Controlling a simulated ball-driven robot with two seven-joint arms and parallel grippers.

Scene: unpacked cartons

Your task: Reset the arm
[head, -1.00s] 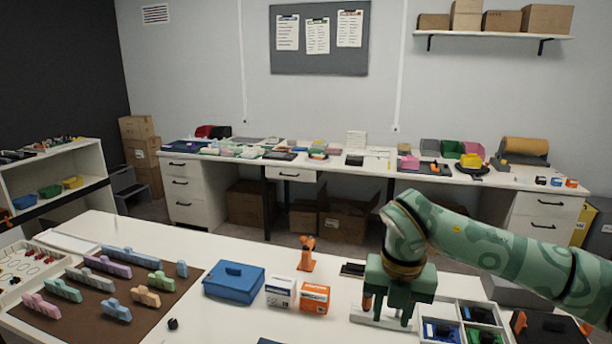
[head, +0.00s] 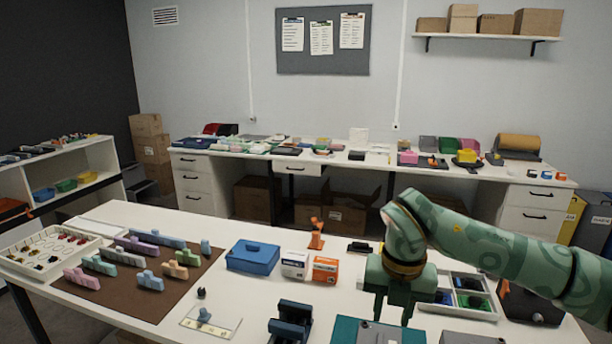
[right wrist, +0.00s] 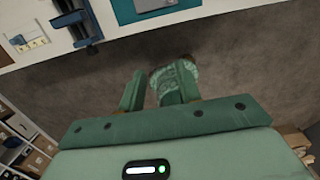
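My right arm, in a green camouflage pattern, comes in from the right in the head view. My right gripper (head: 394,312) points down over the right part of the white table. In the right wrist view its two green fingers (right wrist: 158,92) stand apart with nothing between them, over grey floor beyond the table's edge. My left gripper is in neither view.
The white table (head: 110,312) holds a blue box (head: 252,257), an orange carton (head: 325,270), a white carton (head: 295,265), a compartment tray (head: 455,314) and a dark blue holder (head: 291,322). A brown mat (head: 130,285) with several coloured blocks lies left.

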